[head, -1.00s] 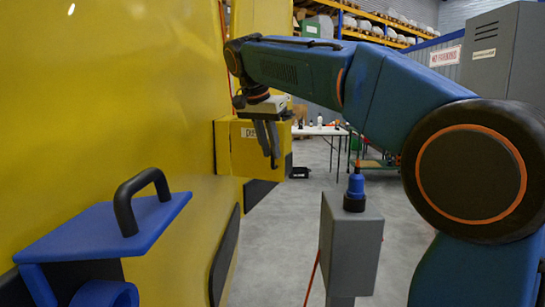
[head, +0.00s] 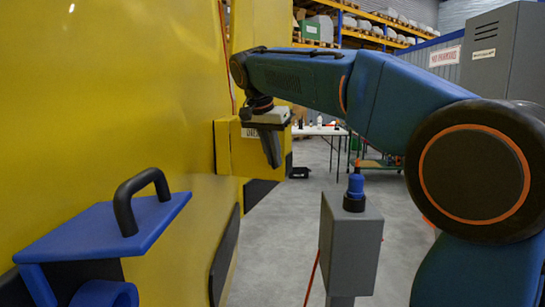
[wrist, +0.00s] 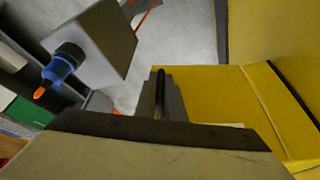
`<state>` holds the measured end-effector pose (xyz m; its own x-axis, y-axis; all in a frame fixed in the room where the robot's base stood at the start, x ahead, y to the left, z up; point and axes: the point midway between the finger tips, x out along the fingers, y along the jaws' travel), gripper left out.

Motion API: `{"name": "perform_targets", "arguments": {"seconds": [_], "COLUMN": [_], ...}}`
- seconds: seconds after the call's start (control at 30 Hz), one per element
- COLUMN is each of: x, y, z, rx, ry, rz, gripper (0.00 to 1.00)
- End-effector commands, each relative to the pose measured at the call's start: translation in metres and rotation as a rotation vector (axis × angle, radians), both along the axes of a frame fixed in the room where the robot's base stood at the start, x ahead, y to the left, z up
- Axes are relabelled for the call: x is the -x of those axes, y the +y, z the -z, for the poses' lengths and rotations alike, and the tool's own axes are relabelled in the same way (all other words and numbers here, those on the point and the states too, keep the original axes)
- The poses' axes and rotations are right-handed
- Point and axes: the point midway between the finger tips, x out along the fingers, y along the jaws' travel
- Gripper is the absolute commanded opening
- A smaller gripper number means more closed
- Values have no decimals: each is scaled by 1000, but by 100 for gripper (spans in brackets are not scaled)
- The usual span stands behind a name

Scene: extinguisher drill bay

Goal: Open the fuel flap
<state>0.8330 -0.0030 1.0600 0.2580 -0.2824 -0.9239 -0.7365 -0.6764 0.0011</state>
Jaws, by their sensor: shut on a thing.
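A yellow box (head: 230,158) with a partly hidden white label stands against the yellow vehicle wall in the head view. I cannot make out a separate flap outline on it. Its yellow surfaces (wrist: 205,90) also show in the wrist view. My gripper (head: 272,150) points down in front of the label. In the wrist view my gripper (wrist: 165,95) is shut on a thin dark upright part (wrist: 160,92); the fingers hide most of it. A blue plate (head: 110,228) with a black handle (head: 138,200) is at the lower left, apart from my gripper.
A grey post box (head: 350,240) with a blue knob (head: 355,188) stands in front; it also shows in the wrist view (wrist: 100,40). A white table (head: 320,131) is behind. A grey cabinet (head: 500,60) is at the right.

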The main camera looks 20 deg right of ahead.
Motion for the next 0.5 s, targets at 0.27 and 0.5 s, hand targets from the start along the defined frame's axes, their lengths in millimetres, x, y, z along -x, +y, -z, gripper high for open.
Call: {"name": "perform_targets", "arguments": {"seconds": [0.27, 0.5], "x": [-20, -23], "y": [-19, -21], "z": [0, 0], "rx": [-1, -1], "ry": [-1, -2], "rz": [-81, -82], "gripper": [0, 0]}}
